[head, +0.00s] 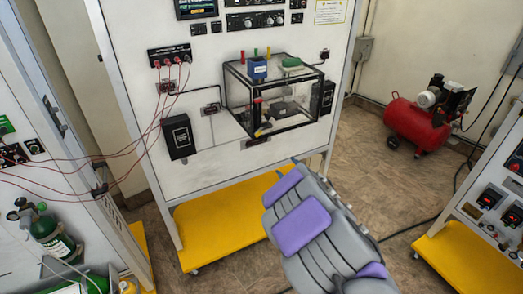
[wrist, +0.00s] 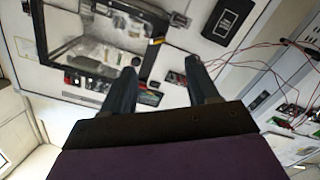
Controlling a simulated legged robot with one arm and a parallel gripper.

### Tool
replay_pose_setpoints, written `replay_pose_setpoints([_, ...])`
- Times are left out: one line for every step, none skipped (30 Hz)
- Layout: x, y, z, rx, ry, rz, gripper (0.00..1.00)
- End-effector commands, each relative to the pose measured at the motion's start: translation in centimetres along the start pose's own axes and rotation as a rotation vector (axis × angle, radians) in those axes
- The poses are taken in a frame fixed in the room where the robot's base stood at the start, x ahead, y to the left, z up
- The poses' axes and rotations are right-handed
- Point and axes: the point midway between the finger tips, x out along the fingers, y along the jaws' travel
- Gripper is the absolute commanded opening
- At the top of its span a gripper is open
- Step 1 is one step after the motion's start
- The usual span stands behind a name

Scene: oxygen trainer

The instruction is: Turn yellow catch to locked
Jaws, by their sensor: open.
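A clear box with a black frame (head: 228,98) is mounted on the white panel. In the head view my arm rises from below, short of the box.
A black box (head: 179,137) is on the panel left of the clear box. Red cables (head: 160,118) hang at the left. A yellow base shelf (head: 215,232) juts out below the panel. A red compressor (head: 408,122) stands on the floor at right.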

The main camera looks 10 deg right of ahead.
Motion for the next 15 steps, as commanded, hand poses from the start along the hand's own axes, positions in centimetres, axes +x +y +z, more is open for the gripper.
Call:
replay_pose_setpoints([0.7, -0.3, -0.7, -0.047, 0.021, 0.005, 0.6])
replay_pose_setpoints([0.9, -0.3, -1.1, -0.066, 0.029, 0.009, 0.6])
replay_pose_setpoints([1.1, -0.1, -1.6, -0.085, 0.037, 0.015, 0.6])
replay_pose_setpoints([1.2, -0.1, -1.8, -0.094, 0.041, 0.018, 0.6])
replay_pose_setpoints([1.4, 0.0, -1.9, -0.1, 0.044, 0.02, 0.6])
replay_pose_setpoints([1.5, 0.1, -2.0, -0.104, 0.045, 0.021, 0.6])
replay_pose_setpoints([1.6, 0.1, -2.1, -0.104, 0.046, 0.022, 0.6])
replay_pose_setpoints([1.8, 0.1, -2.1, -0.103, 0.046, 0.022, 0.6])
replay_pose_setpoints([2.1, 0.2, -2.0, -0.102, 0.045, 0.022, 0.6])
replay_pose_setpoints([2.4, 0.2, -2.0, -0.102, 0.045, 0.022, 0.6])
replay_pose_setpoints([2.8, 0.1, -2.1, -0.101, 0.045, 0.022, 0.6])
replay_pose_setpoints([3.3, 0.1, -2.1, -0.101, 0.045, 0.021, 0.6])
replay_pose_setpoints([3.7, 0.1, -2.1, -0.101, 0.045, 0.021, 0.6])
replay_pose_setpoints([4.1, 0.1, -2.2, -0.101, 0.046, 0.021, 0.6])
replay_pose_setpoints([4.6, 0.0, -2.2, -0.1, 0.046, 0.021, 0.6])
